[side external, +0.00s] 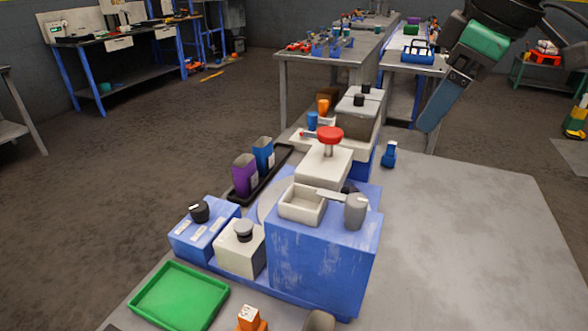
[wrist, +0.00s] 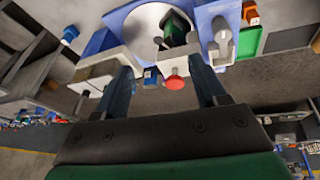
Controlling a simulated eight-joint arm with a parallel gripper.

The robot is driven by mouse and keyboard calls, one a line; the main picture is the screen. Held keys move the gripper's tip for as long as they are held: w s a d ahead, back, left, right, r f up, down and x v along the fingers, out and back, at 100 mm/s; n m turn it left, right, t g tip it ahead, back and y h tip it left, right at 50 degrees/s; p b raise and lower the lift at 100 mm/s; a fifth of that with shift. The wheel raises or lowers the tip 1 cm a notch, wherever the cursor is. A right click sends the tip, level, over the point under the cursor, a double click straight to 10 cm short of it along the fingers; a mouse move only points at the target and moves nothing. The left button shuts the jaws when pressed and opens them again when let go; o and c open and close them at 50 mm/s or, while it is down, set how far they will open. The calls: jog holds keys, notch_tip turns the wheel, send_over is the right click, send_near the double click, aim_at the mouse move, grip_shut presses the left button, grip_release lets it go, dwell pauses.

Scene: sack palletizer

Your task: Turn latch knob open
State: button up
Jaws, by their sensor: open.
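I cannot tell for certain which knob is the latch knob. A red round knob (side external: 330,134) stands on a white block (side external: 322,166) in the side view. In the wrist view the red knob (wrist: 175,83) appears between my fingers, beyond them. A grey cylinder (side external: 355,211) with a flat lever stands on the blue housing (side external: 322,262). My gripper (wrist: 160,65) is open and empty. In the side view its fingers (side external: 444,103) hang at the upper right, apart from the machine.
A green tray (side external: 180,296) lies at the front left. Purple (side external: 245,176) and blue (side external: 264,154) containers stand in a black tray beside the machine. A small blue object (side external: 389,154) stands on the table to the right. The table's right side (side external: 470,240) is clear.

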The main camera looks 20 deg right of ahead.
jog(key=a+n+g, duration=0.1)
jog(key=a+n, duration=0.1)
jog(key=a, duration=0.1)
jog(key=a+n+g, duration=0.1)
jog(key=a+n, duration=0.1)
jog(key=n, duration=0.1)
jog(key=a+n+g, duration=0.1)
jog(key=a+n, duration=0.2)
jog(key=shift+a+f+g+h, duration=0.3)
jog(key=shift+a+f+h, duration=0.05)
jog(key=shift+h, duration=0.05)
jog(key=n, duration=0.1)
send_over(358, 199)
notch_tip(358, 199, down, 4)
jog(key=shift+f, duration=3.35)
grip_shut()
